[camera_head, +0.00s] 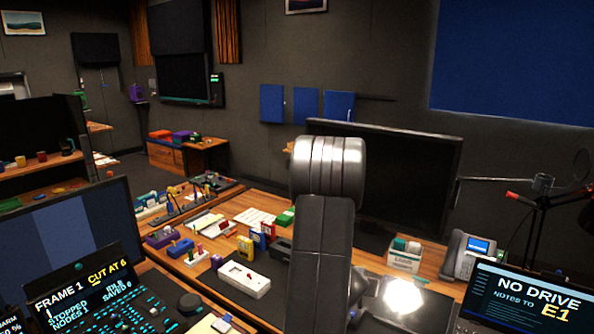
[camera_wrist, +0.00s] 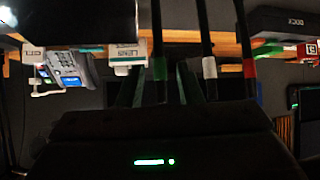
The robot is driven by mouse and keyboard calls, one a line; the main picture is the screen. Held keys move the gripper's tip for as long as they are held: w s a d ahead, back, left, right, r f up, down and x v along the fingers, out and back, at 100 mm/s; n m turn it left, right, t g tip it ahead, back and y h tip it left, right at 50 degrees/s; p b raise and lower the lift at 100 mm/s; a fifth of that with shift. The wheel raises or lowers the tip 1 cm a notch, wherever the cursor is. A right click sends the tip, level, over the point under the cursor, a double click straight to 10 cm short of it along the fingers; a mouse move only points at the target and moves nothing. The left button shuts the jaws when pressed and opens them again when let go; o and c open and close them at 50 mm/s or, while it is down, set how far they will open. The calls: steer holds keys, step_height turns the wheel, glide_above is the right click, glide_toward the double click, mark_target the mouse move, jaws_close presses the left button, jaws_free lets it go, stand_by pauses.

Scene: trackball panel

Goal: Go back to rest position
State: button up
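My arm reaches forward through the middle of the head view, and my gripper is hidden behind it there. The wrist view looks upside down. In it my gripper (camera_wrist: 160,72) shows as a dark body with a small green light and two dark fingers that stand apart. I see nothing clearly held between them. Dark strips with green, white and red bands show by the fingers; I cannot tell how near they are. A control panel with lit keys (camera_head: 140,305) and a dark round ball (camera_head: 190,303) lies at the lower left of the head view, apart from my arm.
A large dark monitor (camera_head: 415,185) stands behind my arm. A white switch box (camera_head: 244,280) and small coloured items crowd the desk left of my arm.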

steer(key=b+x, duration=0.1)
steer(key=x, duration=0.4)
steer(key=shift+f, duration=0.3)
steer(key=shift+s+a+r+t+b, duration=0.1)
steer(key=shift+s+a+t+b, duration=0.2)
steer(key=shift+b, duration=0.65)
steer(key=s+t+b, duration=0.1)
steer(key=b, duration=0.4)
steer(key=s+a+t+h+b, duration=0.1)
steer(key=b, duration=0.4)
steer(key=shift+a+f+t+h, duration=0.15)
steer(key=shift+f+t+h, duration=0.1)
steer(key=shift+t+h, duration=0.05)
steer(key=t+b, duration=0.1)
steer(key=b, duration=0.2)
steer(key=s+a+f+t+h+b, duration=0.1)
steer(key=b, duration=0.2)
steer(key=s+t+b, duration=0.1)
steer(key=b, duration=0.2)
steer(key=shift+s+a+f+n+h, duration=0.2)
steer(key=shift+a+n+h, duration=0.1)
steer(key=shift+n+h, duration=0.1)
steer(key=v, duration=0.2)
steer(key=shift+s+a+r, duration=0.15)
steer(key=shift+s+r, duration=0.1)
steer(key=shift+s, duration=0.05)
steer(key=shift+t, duration=0.3)
